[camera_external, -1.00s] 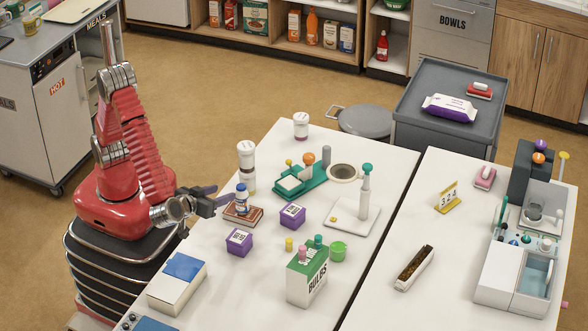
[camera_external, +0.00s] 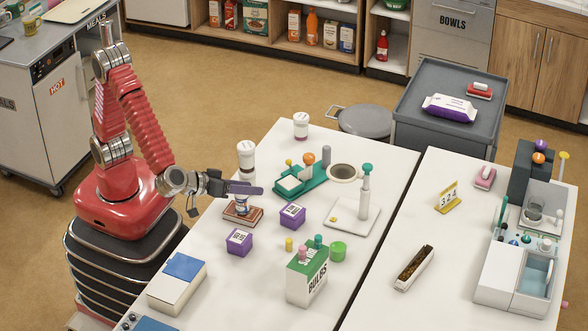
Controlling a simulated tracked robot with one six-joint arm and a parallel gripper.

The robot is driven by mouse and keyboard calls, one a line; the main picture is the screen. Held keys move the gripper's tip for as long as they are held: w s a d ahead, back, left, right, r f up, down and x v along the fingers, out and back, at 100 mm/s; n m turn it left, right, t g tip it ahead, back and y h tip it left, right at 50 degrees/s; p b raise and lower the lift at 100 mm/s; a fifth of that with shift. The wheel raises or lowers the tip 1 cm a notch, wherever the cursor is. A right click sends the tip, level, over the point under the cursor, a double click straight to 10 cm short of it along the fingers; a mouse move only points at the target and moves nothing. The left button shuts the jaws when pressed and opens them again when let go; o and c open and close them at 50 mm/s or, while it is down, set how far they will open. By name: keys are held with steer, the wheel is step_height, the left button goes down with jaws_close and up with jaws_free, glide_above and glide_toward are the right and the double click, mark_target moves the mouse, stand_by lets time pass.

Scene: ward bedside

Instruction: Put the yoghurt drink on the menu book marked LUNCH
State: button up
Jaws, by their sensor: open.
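A small white bottle with a dark band (camera_external: 242,208), which looks like the yoghurt drink, stands upright on a thin brown book (camera_external: 228,217) near the left edge of the white table. Its blue cap is now hidden behind my gripper. The book may be the LUNCH menu book, but I cannot read any marking on it. My gripper (camera_external: 245,188) is open, with its fingers at the height of the bottle's top. I cannot tell whether they are around the bottle or just above it.
Purple boxes (camera_external: 292,216) and (camera_external: 239,242) stand right and in front.

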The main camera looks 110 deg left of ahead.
steer(key=w+d+r+m+t+h, duration=0.3)
steer(key=d+r+m+t+h, duration=0.25)
steer(key=r+h, duration=0.5)
steer(key=s+d+r+m+h, duration=0.2)
steer(key=s+r+m, duration=0.1)
steer(key=s+m, duration=0.1)
steer(key=s+a+f+m+g, duration=0.1)
steer(key=s+a+f+g, duration=0.1)
steer(key=s, duration=0.6)
steer(key=s+a+f+m+g+y, duration=0.1)
steer(key=s+a+f+m+g, duration=0.1)
steer(key=s, duration=0.6)
steer(key=s+a+f+m+g+y, duration=0.1)
steer(key=s+a+f+g, duration=0.3)
steer(key=s, duration=0.5)
steer(key=a+f+m, duration=0.1)
steer(key=a+f, duration=0.1)
steer(key=shift+a, duration=0.4)
